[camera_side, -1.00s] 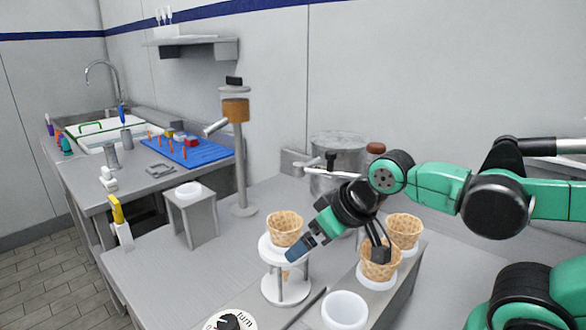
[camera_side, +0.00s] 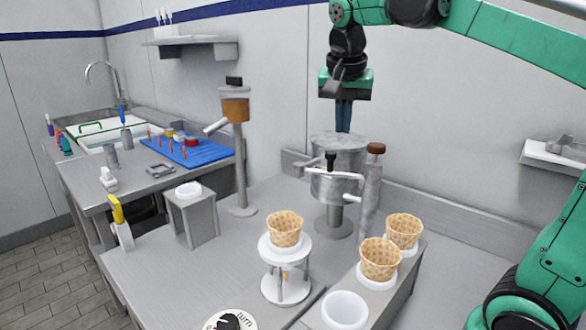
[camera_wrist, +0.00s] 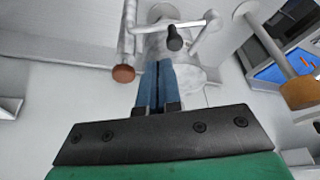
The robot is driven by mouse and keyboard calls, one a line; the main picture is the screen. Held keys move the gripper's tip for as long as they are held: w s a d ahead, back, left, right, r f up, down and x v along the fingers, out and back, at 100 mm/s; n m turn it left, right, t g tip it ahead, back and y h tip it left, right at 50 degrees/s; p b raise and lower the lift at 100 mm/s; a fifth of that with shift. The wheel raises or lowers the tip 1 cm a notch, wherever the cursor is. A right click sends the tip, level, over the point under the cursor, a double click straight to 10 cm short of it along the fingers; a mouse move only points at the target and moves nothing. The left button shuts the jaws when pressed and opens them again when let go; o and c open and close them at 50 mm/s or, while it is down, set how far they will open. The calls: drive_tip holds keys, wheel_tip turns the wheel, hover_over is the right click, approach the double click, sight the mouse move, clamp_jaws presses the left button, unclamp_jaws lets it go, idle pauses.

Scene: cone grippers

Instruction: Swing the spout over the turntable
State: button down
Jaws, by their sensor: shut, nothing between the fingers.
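The spout (camera_side: 350,174) is a thin light metal arm at the front of the grey metal vessel (camera_side: 337,150), with a black knob (camera_side: 331,160) on it. The spout also shows in the wrist view (camera_wrist: 160,27). The turntable (camera_side: 286,248) is a white two-tier round stand in front of the vessel, holding a waffle cone (camera_side: 285,229). The spout is behind the cone, not visibly above it. My gripper (camera_side: 343,130) points down over the vessel top, its blue fingers shut and empty. It also shows in the wrist view (camera_wrist: 155,66).
A post with a brown knob (camera_side: 376,149) stands right of the vessel. Two cones (camera_side: 381,259) (camera_side: 403,231) sit in a rack at the front right, beside an empty white cup (camera_side: 345,309). A brown dispenser (camera_side: 236,110) stands left. A dial (camera_side: 231,320) is at the bottom edge.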

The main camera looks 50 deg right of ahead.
drive_tip(key=shift+d+r+m, duration=0.4)
drive_tip(key=shift+r+m, duration=0.05)
drive_tip(key=shift+m, duration=0.05)
drive_tip(key=shift+f, duration=0.1)
drive_tip(key=x, duration=1)
drive_tip(key=shift+s, duration=0.15)
